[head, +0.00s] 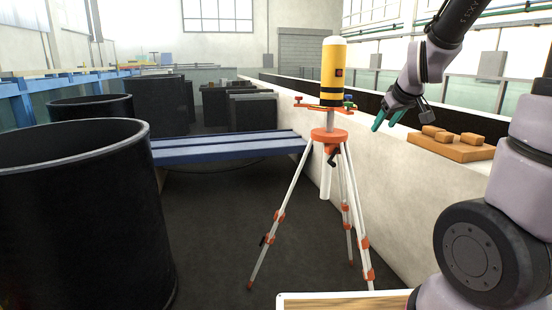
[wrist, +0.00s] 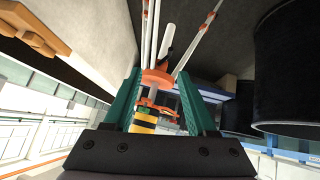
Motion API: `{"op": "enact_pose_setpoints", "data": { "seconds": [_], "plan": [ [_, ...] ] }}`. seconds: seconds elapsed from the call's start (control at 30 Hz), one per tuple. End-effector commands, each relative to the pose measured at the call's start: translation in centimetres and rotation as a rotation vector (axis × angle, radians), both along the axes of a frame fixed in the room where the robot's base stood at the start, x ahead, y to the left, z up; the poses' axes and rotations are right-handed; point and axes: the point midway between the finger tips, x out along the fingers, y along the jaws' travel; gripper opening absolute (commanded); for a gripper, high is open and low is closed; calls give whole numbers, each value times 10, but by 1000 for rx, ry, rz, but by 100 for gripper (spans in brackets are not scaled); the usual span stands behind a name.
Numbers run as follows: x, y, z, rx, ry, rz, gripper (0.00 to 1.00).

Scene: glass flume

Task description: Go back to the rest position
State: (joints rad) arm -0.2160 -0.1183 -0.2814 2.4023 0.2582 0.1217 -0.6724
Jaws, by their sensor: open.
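My gripper (head: 385,119) is at the upper right in the head view, with teal fingers apart and nothing between them. It hangs to the right of a yellow and black cylinder (head: 334,70) that stands upright on an orange-topped tripod (head: 329,134). A gap shows between the fingers and the cylinder. In the wrist view my gripper (wrist: 160,88) shows its two teal fingers spread, with the tripod (wrist: 157,77) and the yellow cylinder (wrist: 143,124) seen between them, apart from the fingers.
A wooden board (head: 455,150) with brown blocks (head: 434,132) lies on the white wall ledge (head: 385,165) at right. Large black tanks (head: 75,210) stand at left. A blue beam (head: 225,148) runs behind the tripod. Dark floor (head: 215,240) left of the tripod is clear.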

Motion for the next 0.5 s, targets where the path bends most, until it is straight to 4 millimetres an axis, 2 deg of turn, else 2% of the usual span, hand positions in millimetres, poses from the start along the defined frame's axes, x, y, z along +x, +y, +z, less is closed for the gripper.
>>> {"op": "enact_pose_setpoints", "data": {
  "seconds": [0.03, 0.2, 0.4, 0.5],
  "plan": [
    [-19, 7, 18, 76, 1, -33, 57],
    [-89, 31, 59, 310, 64, -163, 57],
    [-167, 51, 84, 483, 142, -326, 57],
    [-193, 57, 87, 527, 168, -388, 57]
  ]
}}
